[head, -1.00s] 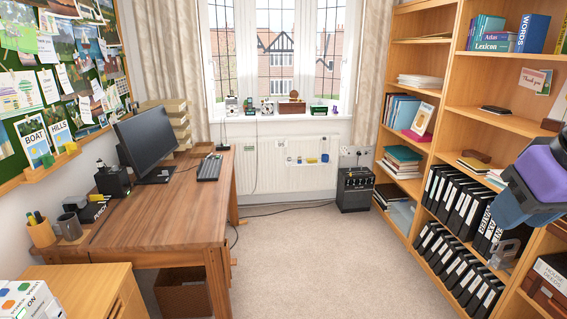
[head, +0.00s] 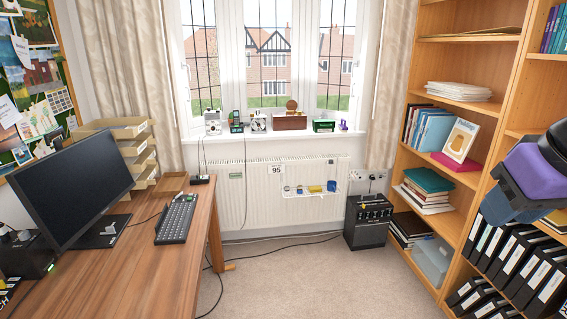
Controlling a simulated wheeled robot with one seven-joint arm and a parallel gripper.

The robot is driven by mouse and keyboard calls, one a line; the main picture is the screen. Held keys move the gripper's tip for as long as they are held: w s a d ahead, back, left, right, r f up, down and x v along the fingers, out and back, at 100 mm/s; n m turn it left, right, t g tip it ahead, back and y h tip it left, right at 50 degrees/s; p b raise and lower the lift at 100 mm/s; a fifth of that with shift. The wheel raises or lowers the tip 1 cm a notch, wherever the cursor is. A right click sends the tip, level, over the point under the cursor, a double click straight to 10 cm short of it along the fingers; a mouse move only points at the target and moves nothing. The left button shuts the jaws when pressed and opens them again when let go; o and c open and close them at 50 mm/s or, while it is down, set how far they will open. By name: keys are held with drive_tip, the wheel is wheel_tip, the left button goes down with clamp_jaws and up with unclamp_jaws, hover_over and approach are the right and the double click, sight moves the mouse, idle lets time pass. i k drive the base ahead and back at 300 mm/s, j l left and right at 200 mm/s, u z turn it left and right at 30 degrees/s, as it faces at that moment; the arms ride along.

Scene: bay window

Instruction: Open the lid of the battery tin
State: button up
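A small dark green box (head: 323,126) with a pale marking on its front stands on the windowsill (head: 290,137), right of centre. It may be the battery tin, but it is too small here for me to read its label or make out its lid. Another small green item (head: 236,124) stands further left on the sill, so I cannot be sure which is the tin. Part of my purple and dark blue arm shows at the right edge, in front of the bookcase and far from the sill. My gripper's fingers are not visible.
A wooden desk (head: 160,250) with a monitor (head: 75,185) and keyboard (head: 178,219) fills the left. A bookcase (head: 462,150) lines the right. A radiator (head: 265,205) with a small rack hangs below the sill; a black box (head: 367,222) stands right of it. Carpet between is clear except for cables.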

sight(317, 123)
drive_tip(key=i, duration=1.85)
drive_tip(key=i+j+z, duration=0.1)
drive_tip(key=i+z, duration=0.15)
drive_tip(key=i, duration=0.3)
drive_tip(key=i+j+z, duration=0.2)
drive_tip(key=i, duration=0.35)
drive_tip(key=i+j+z, duration=0.25)
drive_tip(key=i, duration=0.25)
drive_tip(key=i+j+z, duration=0.25)
drive_tip(key=i, duration=0.25)
drive_tip(key=j, duration=0.1)
